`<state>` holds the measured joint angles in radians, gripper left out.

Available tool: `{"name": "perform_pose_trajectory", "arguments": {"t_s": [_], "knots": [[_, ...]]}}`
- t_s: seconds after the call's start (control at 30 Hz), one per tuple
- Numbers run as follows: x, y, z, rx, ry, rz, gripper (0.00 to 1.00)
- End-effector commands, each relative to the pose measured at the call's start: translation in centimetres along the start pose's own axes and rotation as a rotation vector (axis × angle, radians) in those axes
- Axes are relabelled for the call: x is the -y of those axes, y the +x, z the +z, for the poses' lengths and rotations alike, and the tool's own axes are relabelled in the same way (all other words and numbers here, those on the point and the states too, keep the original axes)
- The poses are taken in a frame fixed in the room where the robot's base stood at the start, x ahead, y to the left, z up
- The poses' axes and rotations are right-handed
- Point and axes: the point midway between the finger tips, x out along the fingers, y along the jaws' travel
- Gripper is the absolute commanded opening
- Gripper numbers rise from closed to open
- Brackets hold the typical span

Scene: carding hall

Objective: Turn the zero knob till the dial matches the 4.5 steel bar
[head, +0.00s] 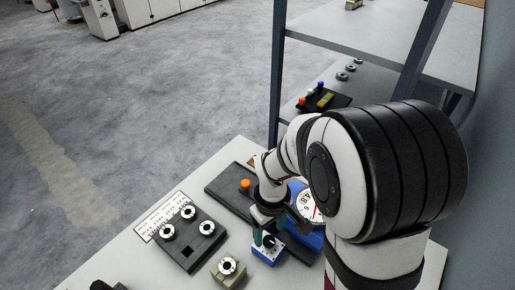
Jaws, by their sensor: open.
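My gripper (268,238) points down with its fingers apart. It is at a small blue box (268,255) with a white face and a dark knob (269,241) on top. The knob lies between the fingertips in the picture; I cannot tell whether they touch it. A blue-cased dial (310,208) with a white face, dark numerals and a red needle stands just behind. My arm and gripper hide part of the dial, and its exact reading is too small to tell. I cannot make out a steel bar marked 4.5.
A dark tray (188,254) with several pale rings and a printed card (160,215) lie left. A beige block (228,274) with a ring stands at the front. An orange knob (245,185) sits on a dark base behind. A metal shelf (345,38) rises at the back right.

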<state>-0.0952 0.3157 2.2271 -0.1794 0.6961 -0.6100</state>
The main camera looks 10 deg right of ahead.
Motion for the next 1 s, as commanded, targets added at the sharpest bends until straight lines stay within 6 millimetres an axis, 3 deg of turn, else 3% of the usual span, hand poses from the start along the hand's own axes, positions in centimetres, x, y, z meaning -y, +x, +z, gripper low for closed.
{"name": "perform_pose_trajectory", "arguments": {"t_s": [0.2, 0.53, 0.9, 1.0], "knots": [[0.0, 2.8, 0.0, 0.001, 0.001, -0.001, 0.69], [0.0, 3.4, 0.0, -0.001, 0.002, 0.000, 0.69], [0.0, 3.3, 0.0, -0.001, 0.002, 0.000, 0.04], [0.0, 3.3, 0.0, -0.001, 0.002, 0.000, 0.00]]}}
